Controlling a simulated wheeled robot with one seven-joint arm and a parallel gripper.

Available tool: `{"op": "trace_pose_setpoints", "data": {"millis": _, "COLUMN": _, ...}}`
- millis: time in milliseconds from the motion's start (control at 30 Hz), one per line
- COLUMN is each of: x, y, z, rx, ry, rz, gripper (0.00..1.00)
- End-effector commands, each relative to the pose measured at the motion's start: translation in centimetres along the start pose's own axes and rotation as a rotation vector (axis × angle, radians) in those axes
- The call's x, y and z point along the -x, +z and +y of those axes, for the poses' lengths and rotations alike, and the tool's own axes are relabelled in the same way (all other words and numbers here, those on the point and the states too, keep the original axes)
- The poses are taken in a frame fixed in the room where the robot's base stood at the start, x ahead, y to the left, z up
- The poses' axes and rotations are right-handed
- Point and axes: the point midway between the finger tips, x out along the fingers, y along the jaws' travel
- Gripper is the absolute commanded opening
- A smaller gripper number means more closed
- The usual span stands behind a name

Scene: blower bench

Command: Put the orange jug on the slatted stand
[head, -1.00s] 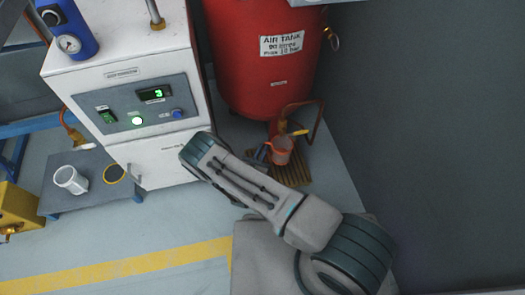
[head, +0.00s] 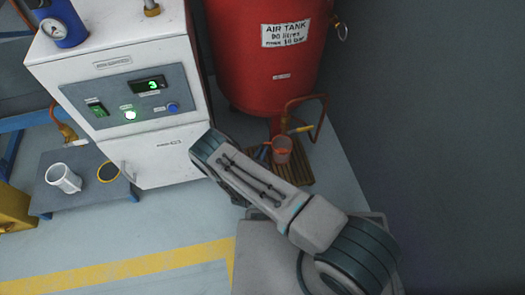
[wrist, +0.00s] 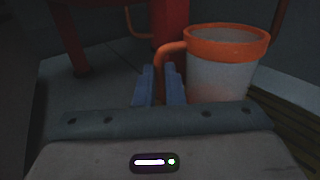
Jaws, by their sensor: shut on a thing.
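The orange jug (head: 282,152) has a pale body with an orange rim and handle, and looks upright. In the wrist view the jug (wrist: 221,75) is just right of my fingers. My gripper (wrist: 160,80) is shut on the jug's handle with its two blue fingers. In the head view my gripper (head: 263,152) is at the jug's left side, partly hidden by my arm. The slatted stand (head: 297,174) is a brown floor grating below the tank; its slats (wrist: 292,128) show at the wrist view's lower right. The jug overlaps the stand in view; I cannot tell if they touch.
The red air tank (head: 265,80) stands just behind, with a copper pipe and yellow-handled valve (head: 301,130) close above the jug. A white cabinet (head: 165,155) is at left. A low grey table (head: 90,195) holds a white mug (head: 64,179). A dark wall is at right.

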Motion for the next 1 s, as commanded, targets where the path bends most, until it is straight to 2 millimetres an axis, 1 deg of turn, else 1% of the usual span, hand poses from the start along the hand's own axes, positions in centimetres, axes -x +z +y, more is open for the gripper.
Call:
{"op": "trace_pose_setpoints", "data": {"millis": 67, "x": 0.0, "y": -0.3, "z": 0.0, "rx": 0.001, "ry": 0.000, "rz": -0.001, "gripper": 0.00}}
{"op": "trace_pose_setpoints", "data": {"millis": 100, "x": -0.1, "y": -0.2, "z": -0.1, "rx": 0.000, "ry": -0.001, "rz": 0.000, "gripper": 0.20}}
{"op": "trace_pose_setpoints", "data": {"millis": 133, "x": -0.1, "y": -0.2, "z": -0.1, "rx": 0.000, "ry": -0.001, "rz": 0.000, "gripper": 0.28}}
{"op": "trace_pose_setpoints", "data": {"millis": 167, "x": -0.1, "y": -0.2, "z": -0.1, "rx": 0.000, "ry": -0.001, "rz": 0.000, "gripper": 0.31}}
{"op": "trace_pose_setpoints", "data": {"millis": 400, "x": -0.1, "y": -0.2, "z": -0.1, "rx": 0.000, "ry": -0.002, "rz": 0.000, "gripper": 0.31}}
{"op": "trace_pose_setpoints", "data": {"millis": 533, "x": 0.1, "y": 0.2, "z": -0.1, "rx": 0.000, "ry": -0.001, "rz": 0.001, "gripper": 0.31}}
{"op": "trace_pose_setpoints", "data": {"millis": 667, "x": 2.2, "y": 0.4, "z": 0.0, "rx": 0.002, "ry": 0.003, "rz": 0.001, "gripper": 0.31}}
{"op": "trace_pose_setpoints", "data": {"millis": 900, "x": 7.5, "y": 0.5, "z": -0.1, "rx": 0.002, "ry": 0.004, "rz": 0.001, "gripper": 0.31}}
{"op": "trace_pose_setpoints", "data": {"millis": 1000, "x": 9.4, "y": 0.4, "z": -0.1, "rx": 0.001, "ry": 0.002, "rz": 0.001, "gripper": 0.31}}
